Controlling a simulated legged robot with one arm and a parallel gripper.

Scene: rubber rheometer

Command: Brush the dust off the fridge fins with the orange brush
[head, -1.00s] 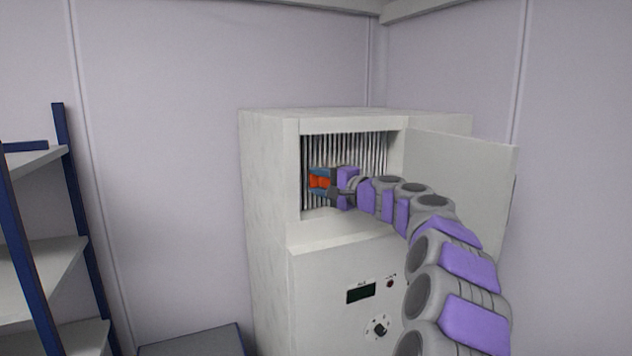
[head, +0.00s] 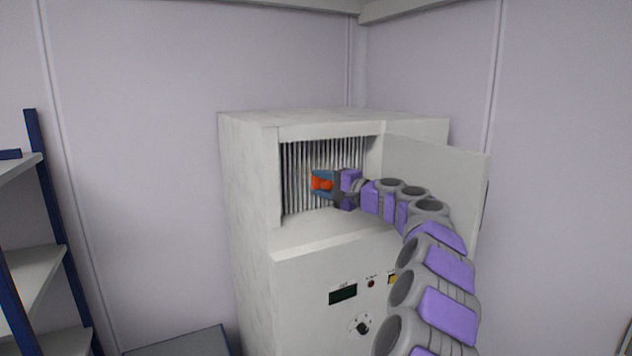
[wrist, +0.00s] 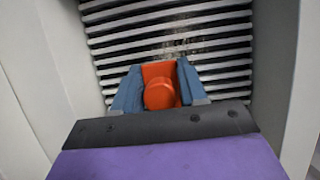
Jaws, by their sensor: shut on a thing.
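The fridge fins (head: 298,175) are a row of thin pale upright slats inside the open top bay of a white cabinet. In the wrist view the fins (wrist: 170,40) run across the picture, with dark patches between some of them. My gripper (head: 322,184) is inside the bay, in front of the fins. Its blue fingers are shut on the orange brush (wrist: 160,88), which also shows in the head view (head: 321,183). The brush's far end points at the fins. Its bristles are hidden, so I cannot tell whether they touch.
The cabinet door (head: 440,185) stands open to the right of the bay, close to my arm. The cabinet front (head: 300,290) below carries a display and a knob. A blue-framed shelf (head: 40,260) stands at the left. A low dark-edged surface (head: 185,343) is beside the cabinet.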

